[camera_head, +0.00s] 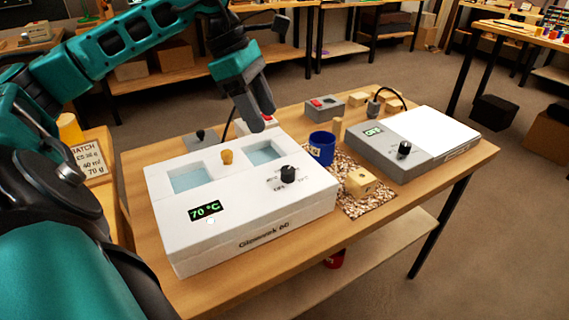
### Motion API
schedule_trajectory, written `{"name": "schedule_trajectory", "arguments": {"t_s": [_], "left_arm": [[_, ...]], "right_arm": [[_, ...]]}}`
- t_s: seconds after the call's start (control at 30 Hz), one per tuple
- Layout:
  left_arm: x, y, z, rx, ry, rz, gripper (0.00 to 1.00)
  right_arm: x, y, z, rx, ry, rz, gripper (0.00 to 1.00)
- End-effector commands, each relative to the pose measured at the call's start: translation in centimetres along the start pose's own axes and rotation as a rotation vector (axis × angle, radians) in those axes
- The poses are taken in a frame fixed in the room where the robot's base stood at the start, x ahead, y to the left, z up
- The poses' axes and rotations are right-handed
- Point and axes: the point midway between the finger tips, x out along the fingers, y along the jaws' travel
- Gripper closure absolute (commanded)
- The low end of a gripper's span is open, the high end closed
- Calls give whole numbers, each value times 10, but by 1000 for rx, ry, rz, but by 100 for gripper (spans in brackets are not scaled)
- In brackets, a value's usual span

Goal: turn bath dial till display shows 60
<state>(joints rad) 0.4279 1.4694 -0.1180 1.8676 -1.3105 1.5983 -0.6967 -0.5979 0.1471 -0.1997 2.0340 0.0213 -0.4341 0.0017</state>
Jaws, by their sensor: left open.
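The white bath (237,202) stands on the wooden bench, with two square openings of pale blue liquid in its top. Its display (204,210) reads 70 °C in green. The black bath dial (288,174) sits on the right part of the top, with small markings around it that are too small to read. My left gripper (262,118) is open and hangs above the far side of the bath, behind and left of the dial, apart from it. It holds nothing that I can see. My right gripper is out of view.
A red-button box (324,108) stands behind.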

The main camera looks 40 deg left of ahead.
Motion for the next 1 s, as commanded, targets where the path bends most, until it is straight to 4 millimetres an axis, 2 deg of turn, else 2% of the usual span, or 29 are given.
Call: {"name": "schedule_trajectory", "arguments": {"t_s": [0.3, 0.5, 0.7, 1.0], "left_arm": [[63, -2, 0, 1, -3, -7, 44], [99, -2, 1, 0, -4, -6, 44], [117, -1, 1, -1, -2, -3, 44], [120, -1, 0, -1, -1, -3, 44]], "right_arm": [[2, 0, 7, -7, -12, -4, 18], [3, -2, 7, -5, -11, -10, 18], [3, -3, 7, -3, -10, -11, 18], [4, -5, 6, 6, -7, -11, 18]]}}
